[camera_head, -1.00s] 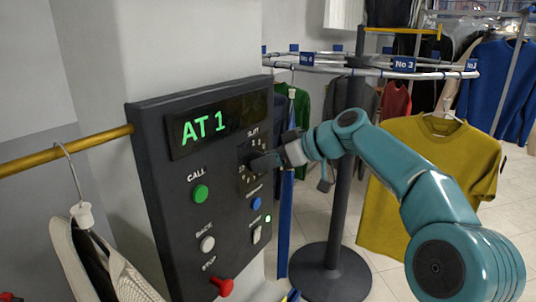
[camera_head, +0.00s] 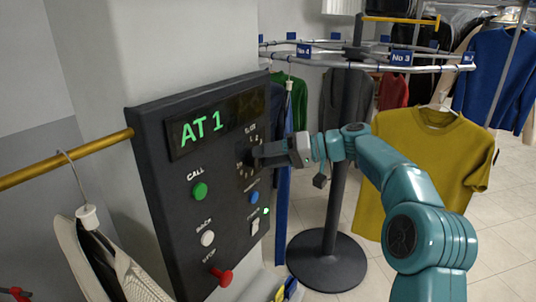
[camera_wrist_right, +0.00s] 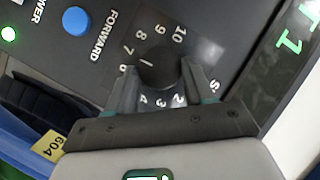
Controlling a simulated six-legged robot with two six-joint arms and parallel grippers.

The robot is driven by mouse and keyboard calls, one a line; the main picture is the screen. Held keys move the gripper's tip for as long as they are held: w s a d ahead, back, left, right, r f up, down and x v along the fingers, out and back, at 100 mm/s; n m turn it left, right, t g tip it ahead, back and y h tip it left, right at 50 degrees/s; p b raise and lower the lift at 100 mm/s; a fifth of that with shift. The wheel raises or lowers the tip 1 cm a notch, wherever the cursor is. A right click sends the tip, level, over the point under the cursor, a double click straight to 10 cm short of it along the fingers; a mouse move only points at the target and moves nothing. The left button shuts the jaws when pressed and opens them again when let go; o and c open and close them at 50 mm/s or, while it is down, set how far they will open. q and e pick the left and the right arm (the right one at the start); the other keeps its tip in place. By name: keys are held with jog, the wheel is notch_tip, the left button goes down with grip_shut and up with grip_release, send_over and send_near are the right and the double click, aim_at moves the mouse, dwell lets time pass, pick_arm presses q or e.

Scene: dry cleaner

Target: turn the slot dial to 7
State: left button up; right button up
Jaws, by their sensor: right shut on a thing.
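The slot dial (camera_wrist_right: 160,68) is a dark round knob ringed by white numbers on the black control panel (camera_head: 165,240). In the right wrist view, my right gripper (camera_wrist_right: 160,76) is shut on it, one finger on each side. Numbers such as 7, 8 and 10 show around it; others are covered by the fingers. The panel's display (camera_head: 205,128) reads "AT 1" in green. My left gripper is out of view.
Green call (camera_head: 200,191), white back (camera_head: 207,239), blue (camera_head: 254,197) and red stop (camera_head: 221,277) buttons lie near the dial. A brass rail (camera_head: 65,160) with a hanger is left. The round conveyor rail (camera_head: 330,64) and yellow sweater (camera_head: 415,165) stand right.

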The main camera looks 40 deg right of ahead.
jog(key=shift+f+m, duration=0.2)
jog(key=shift+m, duration=0.1)
dwell(0.4)
jog(key=o, duration=1)
jog(key=shift+y, duration=0.3)
jog(key=shift+o, duration=0.2)
jog(key=shift+r, duration=0.1)
jog(key=v, duration=1.6)
jog(key=shift+s+d+r, duration=0.1)
jog(key=shift+s, duration=0.1)
